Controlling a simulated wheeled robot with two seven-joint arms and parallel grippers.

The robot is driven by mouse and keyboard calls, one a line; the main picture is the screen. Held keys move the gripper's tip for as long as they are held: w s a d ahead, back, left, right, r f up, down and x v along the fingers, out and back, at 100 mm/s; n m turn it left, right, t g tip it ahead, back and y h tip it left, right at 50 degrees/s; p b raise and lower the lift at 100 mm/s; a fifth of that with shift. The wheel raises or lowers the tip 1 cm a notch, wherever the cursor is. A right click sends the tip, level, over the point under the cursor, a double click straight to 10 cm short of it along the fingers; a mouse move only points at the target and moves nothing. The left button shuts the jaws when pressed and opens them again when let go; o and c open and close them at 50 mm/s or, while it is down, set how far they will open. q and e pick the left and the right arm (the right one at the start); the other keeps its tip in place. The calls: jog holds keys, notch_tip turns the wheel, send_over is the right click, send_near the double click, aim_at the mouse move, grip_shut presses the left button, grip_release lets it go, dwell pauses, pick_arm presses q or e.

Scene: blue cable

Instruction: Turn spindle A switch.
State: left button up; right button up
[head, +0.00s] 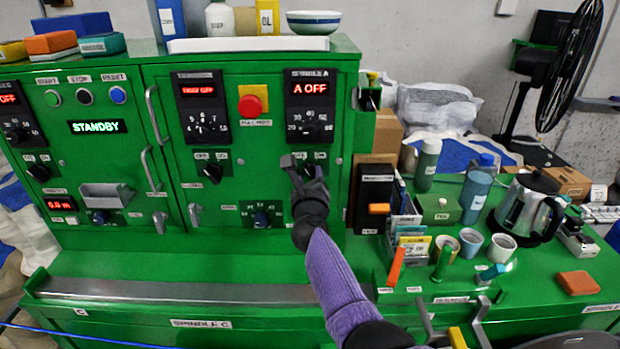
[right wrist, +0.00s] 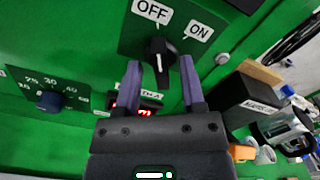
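The spindle A panel shows a red A OFF display (head: 310,89) in the head view, with a black dial under it. Below that is the spindle A switch, a black knob (right wrist: 158,54) on a dark plate with OFF to its upper left and ON to its upper right in the right wrist view. My right gripper (head: 301,164) is in front of the switch, which it largely hides in the head view. Its fingers (right wrist: 160,66) are apart, one on each side of the knob's lower part; contact cannot be told. My left gripper is not in view.
A red stop button (head: 250,105) is left of the spindle A panel. A lower dial (head: 261,219) sits left of my right forearm. A black box (head: 374,195), cups and a kettle (head: 526,208) stand on the green bench to the right.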

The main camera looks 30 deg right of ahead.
jog(key=shift+s+a+r+p, duration=0.1)
jog(key=shift+s+r+p, duration=0.05)
jog(key=shift+s+p, duration=0.15)
jog(key=p+v, duration=0.4)
jog(key=v, duration=0.5)
jog(key=shift+s+a, duration=0.1)
jog(key=shift+s, duration=0.05)
